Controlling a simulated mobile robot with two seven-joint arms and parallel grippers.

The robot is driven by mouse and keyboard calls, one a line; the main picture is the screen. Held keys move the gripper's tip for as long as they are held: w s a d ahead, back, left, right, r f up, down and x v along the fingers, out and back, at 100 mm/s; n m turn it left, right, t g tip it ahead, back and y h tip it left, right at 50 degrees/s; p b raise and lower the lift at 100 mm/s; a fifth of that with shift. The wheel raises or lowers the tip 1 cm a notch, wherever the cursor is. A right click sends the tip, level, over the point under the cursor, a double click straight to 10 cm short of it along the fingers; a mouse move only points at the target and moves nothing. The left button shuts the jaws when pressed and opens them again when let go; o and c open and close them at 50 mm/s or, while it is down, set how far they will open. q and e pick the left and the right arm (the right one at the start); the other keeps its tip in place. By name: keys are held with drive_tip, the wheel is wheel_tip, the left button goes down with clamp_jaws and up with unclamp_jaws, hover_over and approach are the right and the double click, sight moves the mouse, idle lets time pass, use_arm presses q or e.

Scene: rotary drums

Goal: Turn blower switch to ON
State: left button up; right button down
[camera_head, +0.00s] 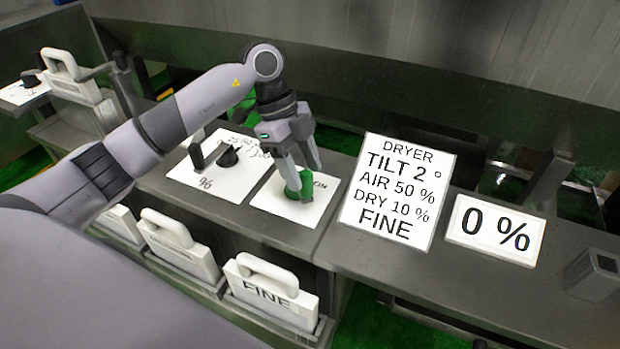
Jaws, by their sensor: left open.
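The blower switch is a green knob (300,184) on a white plate (292,206) marked "ON" at its upper right. My left gripper (302,178) reaches down over the knob from above, its two fingers apart on either side of it. The fingers partly hide the knob, and I cannot tell whether they touch it. Which way the knob points is not clear. My right gripper is not in view.
A black dial (229,157) on a white "%" plate is left of the switch. A "DRYER" sign (396,190) and a "0 %" display (495,230) stand to the right. White handled blocks, one marked "FINE" (270,296), sit in front along the grey counter.

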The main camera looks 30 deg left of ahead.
use_arm(q)
drive_tip(key=shift+x, duration=1.9)
clamp_jaws()
